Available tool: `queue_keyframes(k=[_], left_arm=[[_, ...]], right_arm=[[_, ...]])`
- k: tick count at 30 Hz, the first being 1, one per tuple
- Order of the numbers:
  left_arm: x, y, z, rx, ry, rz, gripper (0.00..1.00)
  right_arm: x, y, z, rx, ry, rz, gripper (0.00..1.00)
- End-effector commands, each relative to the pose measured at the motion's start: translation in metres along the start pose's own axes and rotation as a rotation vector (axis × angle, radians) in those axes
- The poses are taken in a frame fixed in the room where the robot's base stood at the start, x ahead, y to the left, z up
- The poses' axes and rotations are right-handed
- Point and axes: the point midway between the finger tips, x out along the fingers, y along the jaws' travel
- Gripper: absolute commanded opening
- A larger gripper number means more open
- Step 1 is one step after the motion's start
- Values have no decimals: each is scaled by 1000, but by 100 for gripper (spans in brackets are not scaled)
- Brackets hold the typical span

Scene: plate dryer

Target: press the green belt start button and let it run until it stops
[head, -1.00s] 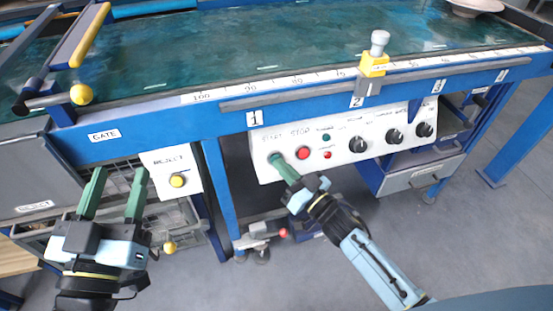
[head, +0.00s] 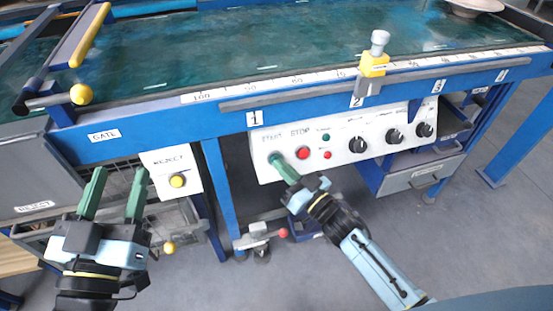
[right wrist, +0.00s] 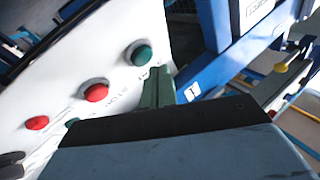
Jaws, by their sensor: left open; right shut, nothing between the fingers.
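The green start button (right wrist: 139,53) is on the white control panel (head: 342,171), under the label START. My right gripper (head: 279,162) is shut and empty, its fingertips at the button. In the head view the fingertips largely cover the button. In the right wrist view the shut fingers (right wrist: 157,88) reach up close beside the button's lower right edge; whether they touch it I cannot tell. My left gripper (head: 115,193) is open and empty, in front of the reject side at the left. The teal belt (head: 230,50) lies above the panel.
A red stop button (head: 303,153) sits just right of start, with small lamps and several black knobs (head: 357,145) further right. A yellow reject button (head: 177,181) is near my left gripper. A pale plate (head: 472,7) lies at the belt's far right. A yellow stop block (head: 374,64) stands on the rail.

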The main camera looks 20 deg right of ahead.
Motion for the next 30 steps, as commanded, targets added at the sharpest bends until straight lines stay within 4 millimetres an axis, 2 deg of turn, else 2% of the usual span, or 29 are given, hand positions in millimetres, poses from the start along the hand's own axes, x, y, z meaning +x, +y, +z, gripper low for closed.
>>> queue_keyframes(k=[30], left_arm=[[-1, 0, 3, 0, 0, 1, 50]], right_arm=[[8, 6, 6, -1, 0, 0, 0]])
